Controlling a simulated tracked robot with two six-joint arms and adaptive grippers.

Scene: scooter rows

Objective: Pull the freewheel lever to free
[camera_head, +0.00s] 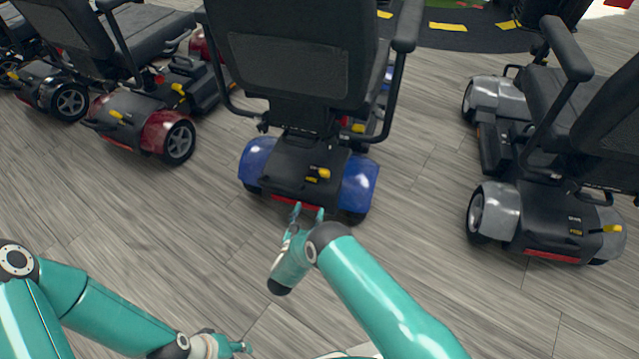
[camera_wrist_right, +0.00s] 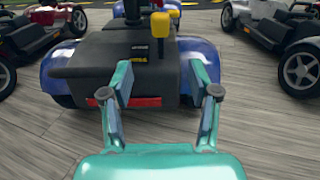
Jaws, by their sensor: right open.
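The blue scooter (camera_head: 360,185) stands in the middle of the head view with its rear towards me. Its yellow freewheel lever (camera_head: 323,173) sticks up from the black rear cover, beside a small yellow label. In the right wrist view the lever (camera_wrist_right: 161,24) stands upright above the red rear strip, seen beyond and between my fingers. My right gripper (camera_head: 308,211) is open and empty, just short of the scooter's rear edge and apart from the lever. It also shows in the wrist view (camera_wrist_right: 161,75). My left gripper (camera_head: 244,347) is low at the bottom, away from the scooter; its opening is unclear.
A red scooter (camera_head: 145,125) stands to the left and a grey scooter (camera_head: 495,205) to the right, each with a yellow lever. The blue scooter's black seat (camera_head: 295,60) rises above its rear cover. The wood-look floor (camera_head: 410,240) between the scooters is clear.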

